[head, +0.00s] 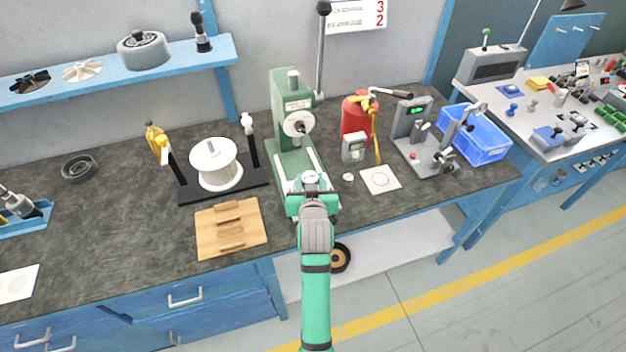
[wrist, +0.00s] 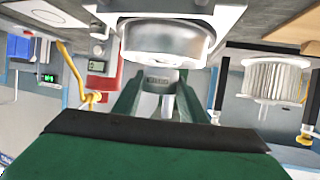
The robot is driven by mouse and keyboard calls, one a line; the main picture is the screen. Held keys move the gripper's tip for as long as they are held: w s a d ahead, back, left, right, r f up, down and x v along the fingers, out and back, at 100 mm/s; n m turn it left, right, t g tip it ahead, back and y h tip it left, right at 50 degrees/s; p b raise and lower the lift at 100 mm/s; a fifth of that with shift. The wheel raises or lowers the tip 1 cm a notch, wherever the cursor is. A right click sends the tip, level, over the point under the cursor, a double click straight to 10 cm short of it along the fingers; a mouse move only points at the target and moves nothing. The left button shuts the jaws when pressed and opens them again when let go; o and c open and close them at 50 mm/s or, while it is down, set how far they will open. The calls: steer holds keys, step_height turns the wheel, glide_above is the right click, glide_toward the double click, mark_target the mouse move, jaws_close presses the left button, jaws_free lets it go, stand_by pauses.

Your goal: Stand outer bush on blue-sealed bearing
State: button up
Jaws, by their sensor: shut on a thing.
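My gripper (head: 311,188) is over the front of the green press (head: 291,105), at the press bed. In the wrist view, its pale jaws (wrist: 167,22) are shut on a bright silver ring-shaped piece, which looks like the outer bush (wrist: 164,42). In the head view, a small silver top of it (head: 310,177) shows between the jaws. I cannot make out a blue-sealed bearing in either view. The spot under the held piece is hidden by my gripper and arm, so I cannot tell whether the piece touches anything below.
A wooden board (head: 255,240) lies left of the press, with a white spool (head: 214,163) behind it. A white card (head: 381,180), a small pale ring (head: 348,177) and a grey meter (head: 354,147) are to the right. A red extinguisher (head: 355,112) stands behind them.

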steer(key=shift+f, duration=0.4)
steer(key=o, duration=1.2)
steer(key=shift+d, duration=0.1)
